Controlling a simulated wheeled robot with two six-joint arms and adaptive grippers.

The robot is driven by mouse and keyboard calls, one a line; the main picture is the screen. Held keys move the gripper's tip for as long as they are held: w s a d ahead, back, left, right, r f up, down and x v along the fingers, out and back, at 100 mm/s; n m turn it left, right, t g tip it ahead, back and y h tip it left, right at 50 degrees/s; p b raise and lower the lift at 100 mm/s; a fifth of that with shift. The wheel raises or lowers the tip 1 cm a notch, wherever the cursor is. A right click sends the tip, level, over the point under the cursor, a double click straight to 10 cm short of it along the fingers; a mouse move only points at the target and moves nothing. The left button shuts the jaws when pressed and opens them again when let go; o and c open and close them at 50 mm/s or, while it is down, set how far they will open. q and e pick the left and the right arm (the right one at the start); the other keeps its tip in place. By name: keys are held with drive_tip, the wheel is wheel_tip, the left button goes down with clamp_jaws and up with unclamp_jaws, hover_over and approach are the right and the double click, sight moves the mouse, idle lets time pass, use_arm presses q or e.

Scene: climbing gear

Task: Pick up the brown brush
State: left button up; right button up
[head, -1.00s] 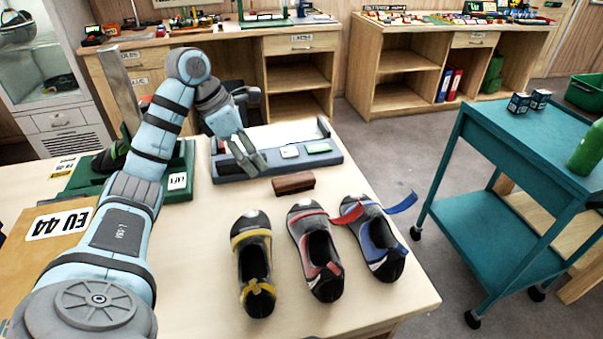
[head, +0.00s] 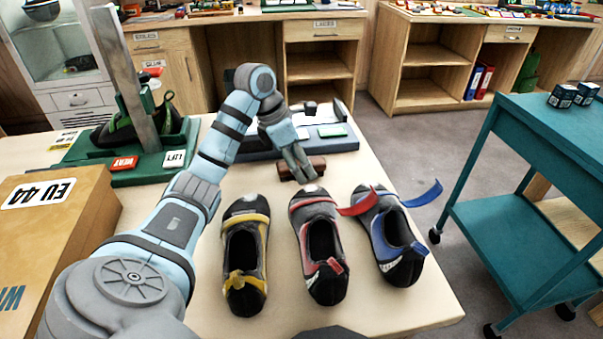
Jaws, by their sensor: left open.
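The brown brush (head: 317,165) lies on the light wooden table (head: 390,318), in front of the grey-blue tray and behind the shoes. My left gripper (head: 303,175) reaches down over the brush from the left, its fingers open. The fingers cover the left and middle part of the brush. I cannot tell whether they touch it or straddle it. My right gripper is not in view.
Close in front stand a yellow-strapped shoe (head: 245,250), a red-strapped shoe (head: 318,245) and a blue-strapped shoe (head: 388,235). The grey-blue tray (head: 347,146) is just behind. A cardboard box (head: 70,245) and green stand (head: 150,175) are left; a teal cart (head: 520,230) is right.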

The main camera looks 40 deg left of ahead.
use_arm(q)
drive_tip(key=shift+w+f, duration=0.1)
drive_tip(key=shift+f, duration=0.2)
drive_tip(key=shift+f, duration=0.1)
drive_tip(key=shift+c, duration=1)
drive_tip(key=shift+d, duration=0.1)
drive_tip(key=c, duration=1.2)
